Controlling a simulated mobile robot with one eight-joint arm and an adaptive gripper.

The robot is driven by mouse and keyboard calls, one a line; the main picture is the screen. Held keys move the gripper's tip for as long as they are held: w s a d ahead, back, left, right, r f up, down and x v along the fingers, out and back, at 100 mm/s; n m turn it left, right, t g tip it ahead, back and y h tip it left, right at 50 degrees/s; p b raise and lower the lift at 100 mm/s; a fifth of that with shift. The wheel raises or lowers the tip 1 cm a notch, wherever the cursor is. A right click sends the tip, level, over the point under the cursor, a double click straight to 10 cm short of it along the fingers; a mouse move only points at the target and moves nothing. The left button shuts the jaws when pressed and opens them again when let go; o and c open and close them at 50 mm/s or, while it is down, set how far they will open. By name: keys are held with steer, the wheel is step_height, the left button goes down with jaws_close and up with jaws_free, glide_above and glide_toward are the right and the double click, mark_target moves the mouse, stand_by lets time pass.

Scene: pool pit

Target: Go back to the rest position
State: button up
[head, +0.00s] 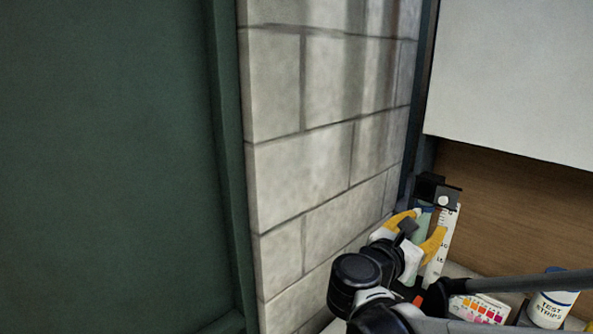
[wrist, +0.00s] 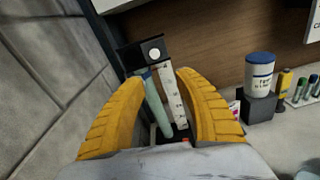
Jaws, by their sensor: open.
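My gripper (head: 419,230) is at the right of the head view, with its yellow fingers spread apart. In the wrist view my gripper (wrist: 160,82) is open. A pale green tube (wrist: 156,105) and a white marked scale (wrist: 173,97) show in the gap between the fingers. They stand below a black block (wrist: 143,55) with a white round spot. I see no contact between the fingers and these things, but their lower parts are partly hidden. The scale (head: 441,240) and the block (head: 440,191) also show in the head view, just beyond my gripper.
A test strips bottle (head: 550,299) and a colour chart card (head: 480,308) are at lower right. In the wrist view, a yellow bottle (wrist: 284,82) and a rack of vials (wrist: 302,92) are farther right. A block wall (head: 300,180) rises close on the left.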

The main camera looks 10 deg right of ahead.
steer(key=s+a+f+m+g+y, duration=0.3)
steer(key=s+f+m+y, duration=0.5)
steer(key=f+m, duration=0.4)
steer(key=s+a+f+m+y, duration=0.1)
steer(key=s+a+m+y, duration=0.4)
steer(key=a+m, duration=0.5)
steer(key=shift+s+f+m+y+b, duration=0.2)
steer(key=shift+s+m+y+b, duration=0.1)
steer(key=shift+s+m, duration=0.85)
steer(key=shift+d, duration=0.1)
stand_by(0.6)
